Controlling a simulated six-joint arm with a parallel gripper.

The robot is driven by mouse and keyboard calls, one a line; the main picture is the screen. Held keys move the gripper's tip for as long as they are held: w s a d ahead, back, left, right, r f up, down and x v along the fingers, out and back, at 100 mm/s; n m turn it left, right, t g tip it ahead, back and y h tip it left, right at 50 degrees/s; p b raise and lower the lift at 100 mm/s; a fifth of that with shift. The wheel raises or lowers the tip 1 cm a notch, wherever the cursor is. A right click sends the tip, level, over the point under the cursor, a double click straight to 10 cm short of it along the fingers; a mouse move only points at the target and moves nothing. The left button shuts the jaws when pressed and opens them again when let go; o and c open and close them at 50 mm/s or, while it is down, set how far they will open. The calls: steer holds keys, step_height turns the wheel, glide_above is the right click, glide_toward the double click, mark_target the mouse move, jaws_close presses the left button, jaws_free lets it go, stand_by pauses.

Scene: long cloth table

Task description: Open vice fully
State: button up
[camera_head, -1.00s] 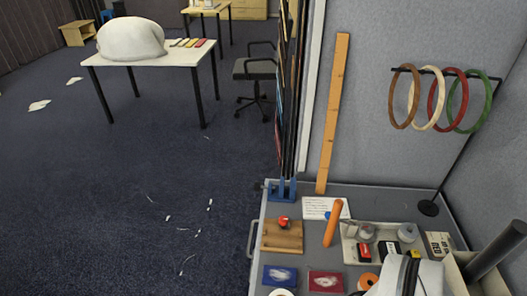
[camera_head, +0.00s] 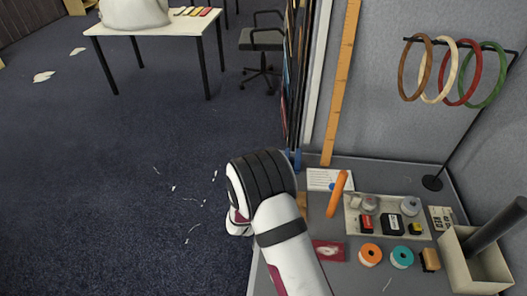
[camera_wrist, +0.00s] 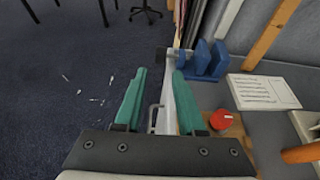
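The blue vice (camera_wrist: 217,62) sits at the far left corner of the workbench in the wrist view. Its upright blue jaws stand with gaps between them, and a dark grey end piece (camera_wrist: 163,57) sticks out on its left side. In the head view only a sliver of blue (camera_head: 296,158) shows; my arm hides the rest. My gripper (camera_wrist: 159,75) is open and empty, its two teal fingers pointing toward the vice's left end. The grey end piece lies just beyond and between the fingertips, apart from them as far as I can tell. The fingers are hidden in the head view.
A red knob on a wooden block (camera_wrist: 222,120) is close right of my right finger. A white paper card (camera_wrist: 262,92) and an orange handle (camera_head: 337,195) lie further right. A tray (camera_head: 352,222) of small parts stands beyond. Left of the bench is open floor.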

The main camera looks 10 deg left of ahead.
steer(key=x, duration=1.3)
steer(key=shift+d, duration=0.1)
jaws_close()
